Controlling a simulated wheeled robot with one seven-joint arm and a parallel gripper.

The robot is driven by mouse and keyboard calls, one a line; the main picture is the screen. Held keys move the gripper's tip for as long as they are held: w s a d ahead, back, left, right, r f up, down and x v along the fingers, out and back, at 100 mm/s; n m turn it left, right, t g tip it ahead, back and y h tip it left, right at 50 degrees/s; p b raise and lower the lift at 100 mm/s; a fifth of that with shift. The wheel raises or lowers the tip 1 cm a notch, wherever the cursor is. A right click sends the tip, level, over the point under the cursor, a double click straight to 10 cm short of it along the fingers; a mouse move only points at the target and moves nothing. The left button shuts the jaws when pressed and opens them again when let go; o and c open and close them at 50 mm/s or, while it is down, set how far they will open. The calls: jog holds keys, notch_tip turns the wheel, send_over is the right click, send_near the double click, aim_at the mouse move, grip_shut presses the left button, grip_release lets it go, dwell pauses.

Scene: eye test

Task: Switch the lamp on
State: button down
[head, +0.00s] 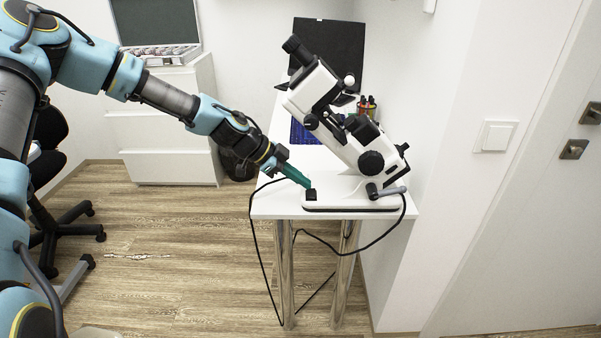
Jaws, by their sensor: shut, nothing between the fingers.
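A white and black optical instrument, which looks like a slit lamp (335,110), stands on a small white table (275,205). A small black block (310,195), possibly its switch, sits at the left front of its white base (350,203). My gripper (306,184) comes from the left with green fingers pointing down and right. The fingers are shut and empty, with their tips just above the black block. I cannot tell whether they touch it. I see no light from the lamp.
A joystick-like grey handle (390,191) lies at the base's right. A black cable (262,260) loops below the table. A white wall switch (494,136) is on the right wall. A white drawer cabinet (165,140) and a dark chair (60,215) stand left. The middle floor is clear.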

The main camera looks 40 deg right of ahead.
jog(key=shift+w+d+f+g+y, duration=0.1)
jog(key=shift+w+f+g+y, duration=0.05)
jog(key=shift+f+g+y, duration=0.2)
dwell(0.5)
jog(key=shift+s+a+r, duration=0.25)
jog(key=shift+s+a, duration=0.25)
jog(key=shift+s, duration=0.15)
jog(key=shift+r, duration=0.1)
